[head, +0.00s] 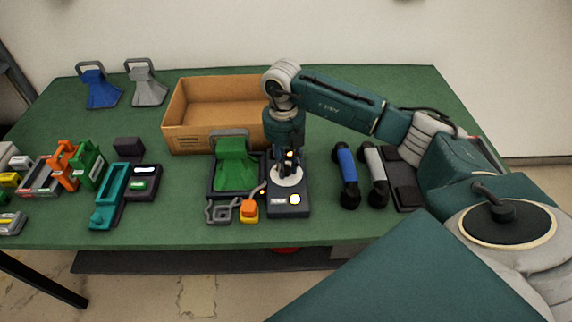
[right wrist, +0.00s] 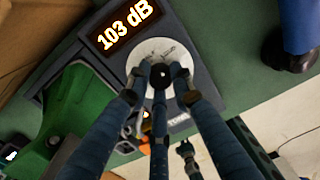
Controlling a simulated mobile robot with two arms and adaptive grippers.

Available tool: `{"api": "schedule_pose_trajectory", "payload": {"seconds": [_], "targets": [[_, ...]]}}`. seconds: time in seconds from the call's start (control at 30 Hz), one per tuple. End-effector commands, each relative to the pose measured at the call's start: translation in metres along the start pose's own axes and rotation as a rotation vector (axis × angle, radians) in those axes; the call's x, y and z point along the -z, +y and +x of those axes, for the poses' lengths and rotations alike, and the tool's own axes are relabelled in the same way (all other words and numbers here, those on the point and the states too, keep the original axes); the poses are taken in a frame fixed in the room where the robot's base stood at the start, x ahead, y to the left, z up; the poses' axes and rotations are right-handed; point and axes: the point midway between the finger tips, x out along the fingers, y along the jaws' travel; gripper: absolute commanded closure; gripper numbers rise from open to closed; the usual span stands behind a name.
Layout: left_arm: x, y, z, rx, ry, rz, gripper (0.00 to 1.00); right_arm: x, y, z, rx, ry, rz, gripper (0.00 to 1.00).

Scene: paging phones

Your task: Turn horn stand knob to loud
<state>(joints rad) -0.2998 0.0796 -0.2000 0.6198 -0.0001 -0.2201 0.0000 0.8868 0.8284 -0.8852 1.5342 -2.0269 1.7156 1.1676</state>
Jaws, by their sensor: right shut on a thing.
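The horn stand (head: 290,212) is a dark box at the middle front of the green table, with a round white dial (head: 288,178) on top and a lit round spot at its front. In the right wrist view the dial (right wrist: 150,48) lies below an orange display (right wrist: 125,27) reading "103 dB". My right gripper (head: 289,158) points straight down over the dial. In the right wrist view its fingers (right wrist: 160,78) are shut on the dark knob at the dial's middle. The fingers largely hide the knob and its pointer. My left gripper is not in view.
A green horn (head: 235,165) sits in a dark tray just left of the stand. An open cardboard box (head: 190,140) is behind. Blue (head: 347,168) and grey (head: 376,165) handsets lie to the right. Blue (head: 100,90) and grey (head: 147,88) horns stand at the back left.

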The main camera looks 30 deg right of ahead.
Motion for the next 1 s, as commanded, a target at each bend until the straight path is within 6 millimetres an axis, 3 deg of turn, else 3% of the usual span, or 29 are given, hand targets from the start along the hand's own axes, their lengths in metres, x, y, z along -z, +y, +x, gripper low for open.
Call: {"api": "schedule_pose_trajectory", "payload": {"seconds": [0.03, 0.4, 0.43, 0.5, 0.83, 1.0], "targets": [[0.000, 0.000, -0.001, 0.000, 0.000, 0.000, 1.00, -0.008, 0.002, -0.007, -0.013, -0.020, 0.010, 1.00], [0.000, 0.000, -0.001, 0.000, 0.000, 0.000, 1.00, -0.008, 0.002, -0.007, -0.012, -0.020, 0.013, 1.00], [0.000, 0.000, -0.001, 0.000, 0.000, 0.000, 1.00, -0.008, 0.001, -0.007, -0.012, -0.020, 0.013, 0.74], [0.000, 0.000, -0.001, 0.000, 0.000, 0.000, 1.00, -0.007, 0.001, -0.006, -0.010, -0.019, 0.013, 0.60], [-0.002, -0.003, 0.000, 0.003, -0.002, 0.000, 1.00, -0.004, 0.001, -0.005, -0.005, -0.010, 0.008, 0.59], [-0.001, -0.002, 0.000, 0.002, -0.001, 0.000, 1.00, -0.005, 0.001, -0.024, -0.006, -0.013, 0.008, 0.59]]}}
